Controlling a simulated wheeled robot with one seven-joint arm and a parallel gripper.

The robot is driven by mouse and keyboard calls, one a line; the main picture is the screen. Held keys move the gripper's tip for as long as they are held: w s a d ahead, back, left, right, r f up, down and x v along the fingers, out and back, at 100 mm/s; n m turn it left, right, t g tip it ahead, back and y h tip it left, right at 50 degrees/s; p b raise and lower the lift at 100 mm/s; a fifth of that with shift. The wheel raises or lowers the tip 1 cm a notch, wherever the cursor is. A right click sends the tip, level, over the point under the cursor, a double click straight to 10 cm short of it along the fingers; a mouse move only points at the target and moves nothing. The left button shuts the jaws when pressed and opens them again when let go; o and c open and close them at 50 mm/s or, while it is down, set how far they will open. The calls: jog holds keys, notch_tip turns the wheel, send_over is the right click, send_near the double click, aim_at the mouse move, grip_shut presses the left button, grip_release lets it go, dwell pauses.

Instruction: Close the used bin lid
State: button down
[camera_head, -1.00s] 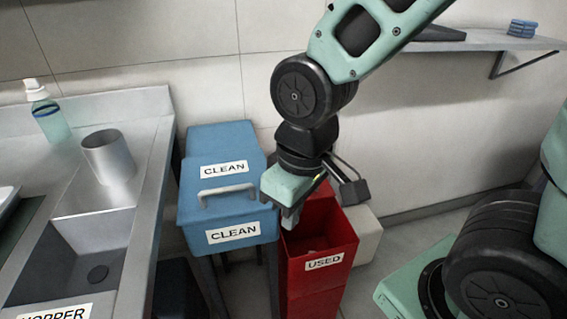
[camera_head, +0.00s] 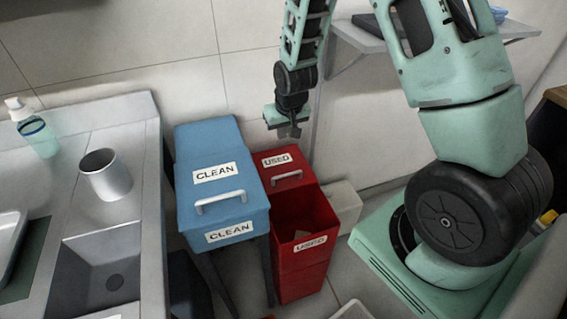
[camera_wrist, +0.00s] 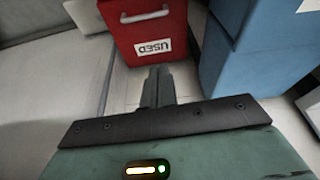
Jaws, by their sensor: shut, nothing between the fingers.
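The red used bin (camera_head: 305,262) stands right of the blue clean bin, with its front opening uncovered and its dark inside showing. Its red lid (camera_head: 270,172), with a USED label and a pale handle, is raised at the back of the opening. The lid's labelled face and handle also show at the top of the wrist view (camera_wrist: 178,22), upside down. My gripper (camera_head: 294,133) is shut and empty, above and behind the lid near the wall. In the wrist view its fingertips (camera_wrist: 157,76) point towards the lid, apparently apart from it.
The blue clean bin (camera_head: 218,190) with its lid down stands close on the left. A steel sink counter (camera_head: 140,190) with a cup (camera_head: 106,175) and a soap bottle (camera_head: 35,128) is further left. A wall shelf (camera_head: 365,40) is near my arm. A pale box (camera_head: 344,202) sits beside the used bin.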

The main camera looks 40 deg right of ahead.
send_over(284, 180)
notch_tip(284, 180, down, 8)
jog(key=shift+m+h, duration=0.3)
jog(key=shift+m, duration=0.1)
jog(key=x, duration=0.5)
jog(key=w+x, duration=0.1)
jog(key=x, duration=0.2)
jog(key=shift+d+p, duration=0.2)
jog(key=shift+p, duration=0.15)
jog(key=shift+w+f, duration=0.1)
jog(key=shift+f, duration=0.5)
jog(key=shift+s+a+p, duration=0.2)
jog(key=shift+s+p, duration=0.05)
jog(key=shift+s, duration=0.35)
jog(key=shift+s+a+p, duration=0.2)
jog(key=shift+s+p, duration=0.05)
jog(key=shift+s, duration=0.35)
jog(key=shift+s+a+f, duration=0.15)
jog(key=shift+s+f, duration=0.1)
jog(key=shift+s, duration=0.3)
